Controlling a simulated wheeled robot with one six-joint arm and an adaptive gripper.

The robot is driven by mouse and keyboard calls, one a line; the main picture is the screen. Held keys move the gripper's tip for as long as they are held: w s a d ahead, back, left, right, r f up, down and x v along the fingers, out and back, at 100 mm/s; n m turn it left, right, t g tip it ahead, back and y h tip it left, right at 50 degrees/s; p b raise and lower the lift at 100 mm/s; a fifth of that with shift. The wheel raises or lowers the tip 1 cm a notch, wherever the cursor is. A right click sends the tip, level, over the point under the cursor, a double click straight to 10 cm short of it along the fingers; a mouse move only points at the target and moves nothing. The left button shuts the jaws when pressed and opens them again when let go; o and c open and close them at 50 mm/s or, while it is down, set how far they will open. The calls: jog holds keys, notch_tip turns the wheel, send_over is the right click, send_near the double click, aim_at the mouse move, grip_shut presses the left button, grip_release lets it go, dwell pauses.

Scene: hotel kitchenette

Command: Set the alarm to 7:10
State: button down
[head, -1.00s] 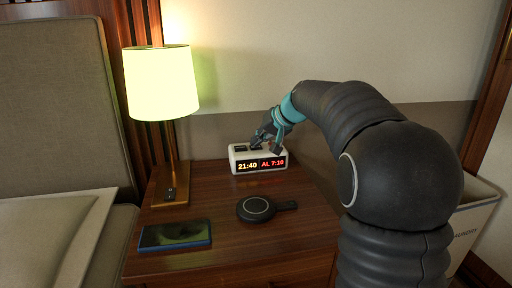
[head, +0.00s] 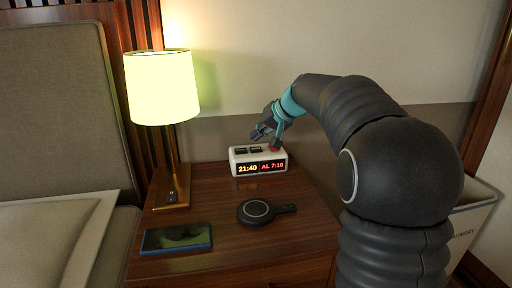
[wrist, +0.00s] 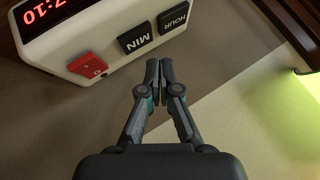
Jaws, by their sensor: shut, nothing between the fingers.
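The white alarm clock (head: 236,156) stands at the back of the nightstand. Its display (head: 261,167) reads 21:40 in yellow and AL 7:10 in red. In the wrist view, its top carries a black HOUR button (wrist: 173,22), a black MIN button (wrist: 136,38) and a red switch (wrist: 87,65). My gripper (head: 264,136) is just above and behind the clock's top in the head view. In the wrist view my gripper (wrist: 159,66) has its fingertips together and empty, apart from the buttons.
A lit lamp (head: 162,88) stands left of the clock. A phone (head: 176,238) and a round black charging pad (head: 256,211) lie in front on the nightstand (head: 215,195). A wall is close behind, and a laundry bin (head: 473,220) stands at right.

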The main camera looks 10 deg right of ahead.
jog(key=shift+r+p, duration=1.25)
jog(key=shift+r, duration=0.7)
jog(key=shift+s+a, duration=0.1)
jog(key=shift+s, duration=0.25)
jog(key=h+p, duration=0.1)
jog(key=p, duration=0.1)
send_near(257, 150)
jog(key=s+a+r, duration=0.3)
jog(key=s+a, duration=0.2)
jog(key=s+f+h+p, duration=0.1)
jog(key=s+f, duration=0.2)
jog(key=s, duration=0.6)
jog(key=s+d+f+n+g+h, duration=0.1)
jog(key=s+f+h, duration=0.1)
jog(key=s, duration=0.8)
jog(key=s+f+h+p, duration=0.1)
jog(key=s+f, duration=0.3)
jog(key=s, duration=0.5)
jog(key=shift+s+d+n+g+p, duration=0.2)
jog(key=shift+s+n+g+p, duration=0.15)
jog(key=shift+n+g, duration=0.05)
